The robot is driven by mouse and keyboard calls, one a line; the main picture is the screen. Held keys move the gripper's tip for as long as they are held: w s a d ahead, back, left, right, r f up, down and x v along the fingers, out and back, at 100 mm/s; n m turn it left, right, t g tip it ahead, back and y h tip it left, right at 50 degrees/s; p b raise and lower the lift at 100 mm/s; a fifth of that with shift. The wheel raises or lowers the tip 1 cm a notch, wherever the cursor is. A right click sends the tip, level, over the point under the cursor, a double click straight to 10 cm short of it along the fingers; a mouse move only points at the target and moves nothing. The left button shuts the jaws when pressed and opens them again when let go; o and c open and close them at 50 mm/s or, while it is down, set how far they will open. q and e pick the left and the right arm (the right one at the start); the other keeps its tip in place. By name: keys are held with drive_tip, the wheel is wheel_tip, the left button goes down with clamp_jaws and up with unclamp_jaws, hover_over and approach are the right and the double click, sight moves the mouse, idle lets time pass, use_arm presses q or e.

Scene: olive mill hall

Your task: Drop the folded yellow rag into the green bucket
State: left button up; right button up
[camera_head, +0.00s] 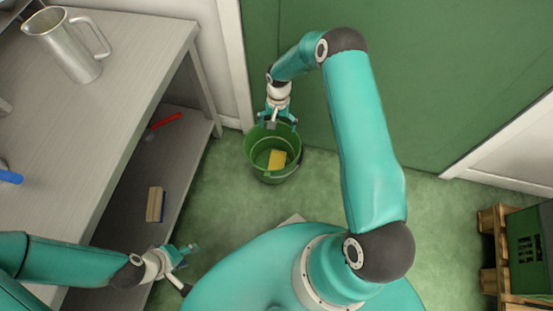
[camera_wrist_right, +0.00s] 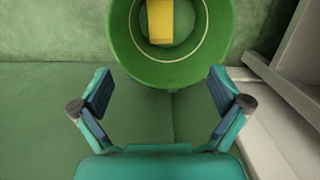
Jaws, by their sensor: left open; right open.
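The green bucket (camera_head: 259,172) stands on the green floor in front of the green door. The folded yellow rag (camera_head: 277,159) lies inside it, on the bottom. In the right wrist view the rag (camera_wrist_right: 160,20) shows inside the bucket (camera_wrist_right: 207,70) at the top of the picture. My right gripper (camera_head: 278,122) is above the far rim of the bucket, open and empty; in its wrist view the two fingers (camera_wrist_right: 160,92) stand wide apart. My left gripper (camera_head: 189,254) is open and empty, low at the left beside the shelf unit.
A grey table (camera_head: 120,95) at the left bears a metal jug (camera_head: 68,45). A brush (camera_head: 155,204) and a red-handled tool (camera_head: 165,121) lie on its lower shelf. A green crate (camera_head: 530,245) on a wooden pallet stands at the right. The floor around the bucket is clear.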

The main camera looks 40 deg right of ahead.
drive_tip(key=r, duration=0.5)
drive_tip(key=shift+w+d+r, duration=0.2)
drive_tip(key=shift+w+r, duration=0.05)
drive_tip(key=shift+r, duration=0.15)
